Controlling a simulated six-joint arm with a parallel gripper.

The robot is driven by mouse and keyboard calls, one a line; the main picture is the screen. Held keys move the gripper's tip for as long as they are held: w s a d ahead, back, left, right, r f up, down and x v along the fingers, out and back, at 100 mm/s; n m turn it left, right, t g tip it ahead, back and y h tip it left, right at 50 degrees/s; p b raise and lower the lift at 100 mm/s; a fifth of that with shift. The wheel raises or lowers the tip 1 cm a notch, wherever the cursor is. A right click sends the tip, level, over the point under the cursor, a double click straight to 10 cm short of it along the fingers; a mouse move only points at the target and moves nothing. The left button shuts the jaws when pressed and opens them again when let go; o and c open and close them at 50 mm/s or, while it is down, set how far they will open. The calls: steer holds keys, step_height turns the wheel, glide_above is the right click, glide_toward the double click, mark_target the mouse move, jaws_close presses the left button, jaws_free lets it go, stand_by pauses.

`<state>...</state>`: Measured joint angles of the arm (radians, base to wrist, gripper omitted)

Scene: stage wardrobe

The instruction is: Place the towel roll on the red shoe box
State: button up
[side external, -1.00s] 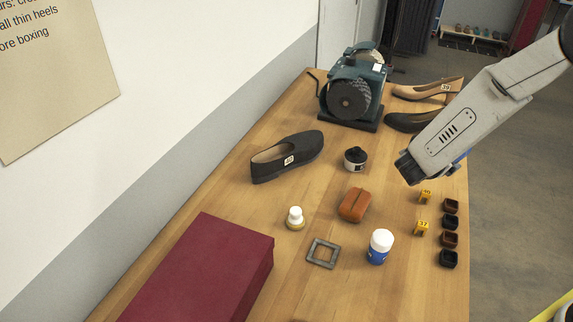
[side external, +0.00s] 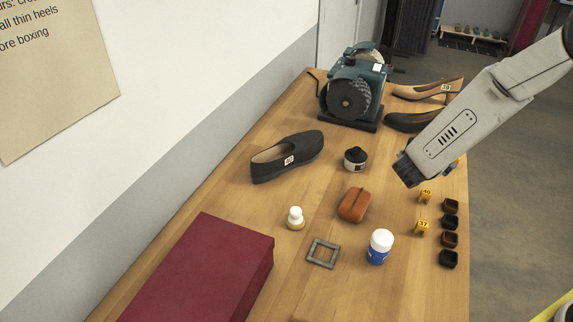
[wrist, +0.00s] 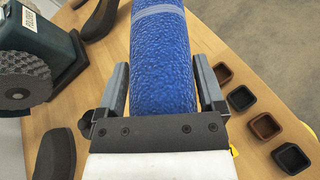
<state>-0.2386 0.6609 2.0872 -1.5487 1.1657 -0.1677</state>
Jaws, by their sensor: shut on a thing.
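The towel roll (wrist: 163,65) is a blue textured cylinder with a pale band near its far end. My gripper (wrist: 162,90) is shut on it in the wrist view, with one finger on each side. In the side view my gripper (side external: 408,170) is over the right part of the table, and the arm hides nearly all of the roll. The red shoe box (side external: 205,275) lies closed at the front left of the table, well apart from my gripper.
A dark shoe (side external: 287,157), a brown pouch (side external: 353,205), a white-capped bottle (side external: 380,247), a small white-topped bottle (side external: 295,217), a grey frame (side external: 323,253) and a black-lidded jar (side external: 355,159) stand between. A grinder (side external: 352,90) and heeled shoes (side external: 428,90) are behind. Small dark cups (side external: 449,239) line the right edge.

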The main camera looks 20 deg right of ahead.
steer(key=w+a+n+t+y, duration=0.3)
steer(key=w+a+n+t, duration=0.2)
steer(key=a, duration=0.7)
step_height(320, 180, up, 5)
steer(key=n+t+y, duration=0.2)
steer(key=n+y, duration=1.2)
steer(key=y, duration=0.2)
glide_above(223, 264)
steer(key=shift+f, duration=1.9)
steer(key=shift+f, duration=2)
steer(key=shift+f, duration=0.15)
